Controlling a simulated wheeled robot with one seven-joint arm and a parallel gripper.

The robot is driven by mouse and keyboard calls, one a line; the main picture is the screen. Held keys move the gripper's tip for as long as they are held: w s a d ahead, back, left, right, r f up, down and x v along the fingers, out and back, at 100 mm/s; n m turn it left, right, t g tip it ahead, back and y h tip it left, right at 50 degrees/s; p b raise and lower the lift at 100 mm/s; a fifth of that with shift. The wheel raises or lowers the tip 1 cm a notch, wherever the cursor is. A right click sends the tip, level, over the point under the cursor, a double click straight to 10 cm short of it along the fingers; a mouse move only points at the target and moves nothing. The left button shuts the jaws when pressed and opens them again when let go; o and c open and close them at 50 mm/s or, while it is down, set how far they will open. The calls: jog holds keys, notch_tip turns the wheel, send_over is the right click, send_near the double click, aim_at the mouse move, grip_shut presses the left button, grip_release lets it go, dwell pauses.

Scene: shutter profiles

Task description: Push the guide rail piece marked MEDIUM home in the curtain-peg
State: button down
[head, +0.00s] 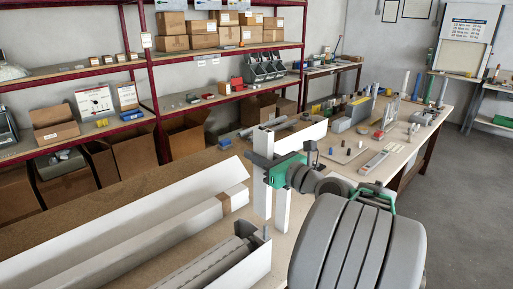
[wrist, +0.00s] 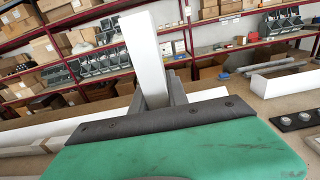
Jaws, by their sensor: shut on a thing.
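My gripper (head: 262,163), with a green body, is shut on a white upright guide rail piece (head: 263,202) in the head view. Another white upright length (head: 282,207) shows just right of it; I cannot tell whether both are one piece. In the wrist view the white piece (wrist: 146,55) rises, slightly tilted in the picture, from between the grey fingers of my gripper (wrist: 158,101). No MEDIUM mark is readable. I cannot pick out the curtain-peg. The lower end of the held piece and what it touches are unclear.
Red-framed shelves (head: 150,60) with boxes stand behind.

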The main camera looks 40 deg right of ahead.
jog(key=shift+f, duration=0.9)
jog(key=shift+p, duration=1.25)
dwell(0.6)
notch_tip(320, 180, down, 7)
jog(key=b, duration=0.2)
jog(key=shift+b, duration=0.3)
dwell(2.3)
jog(key=c, duration=1.2)
grip_release()
jog(key=shift+f, duration=0.15)
